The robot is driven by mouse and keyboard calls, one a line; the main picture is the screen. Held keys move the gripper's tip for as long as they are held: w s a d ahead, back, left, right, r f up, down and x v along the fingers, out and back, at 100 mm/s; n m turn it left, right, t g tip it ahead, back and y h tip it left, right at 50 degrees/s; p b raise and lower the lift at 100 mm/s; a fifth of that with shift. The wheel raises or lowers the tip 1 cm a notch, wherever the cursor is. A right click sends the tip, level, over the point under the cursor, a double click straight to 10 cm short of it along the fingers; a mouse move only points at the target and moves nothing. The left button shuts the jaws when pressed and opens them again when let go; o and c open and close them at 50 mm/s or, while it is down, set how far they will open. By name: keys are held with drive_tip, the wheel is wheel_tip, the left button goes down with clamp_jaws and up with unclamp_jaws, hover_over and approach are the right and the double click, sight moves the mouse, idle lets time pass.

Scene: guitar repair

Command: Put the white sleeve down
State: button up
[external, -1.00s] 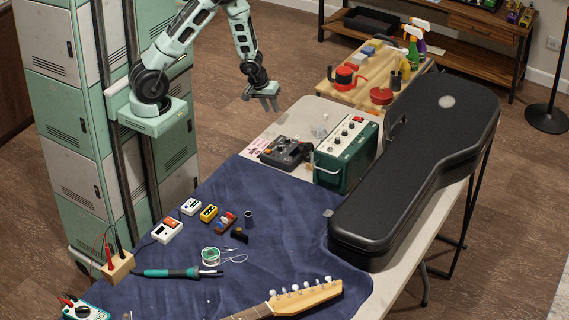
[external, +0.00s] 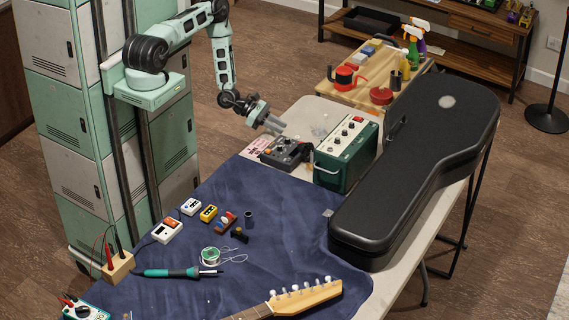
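My gripper (external: 279,128) is at the far left end of the bench, above and just behind the dark pedal box (external: 285,153). Its fingers point to the right and slightly down. They are too small here to show whether they are open or shut, or whether something thin is between them. I cannot make out a white sleeve for certain. A pink and white paper item (external: 258,146) lies flat at the bench's left edge, beside the pedal box. Small pale, see-through items (external: 320,131) lie on the bare bench top to the right of my gripper.
A green amplifier (external: 346,155) stands right of the pedal box. A large black guitar case (external: 420,160) fills the bench's right side. A blue cloth (external: 290,225) bears small tools and a guitar headstock (external: 307,297). A wooden side table (external: 350,97) with bottles is beyond.

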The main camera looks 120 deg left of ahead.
sight(297, 137)
drive_tip(key=b+x, duration=0.1)
drive_tip(key=x, duration=0.6)
drive_tip(key=shift+b, duration=0.3)
drive_tip(key=shift+s, duration=0.1)
clamp_jaws()
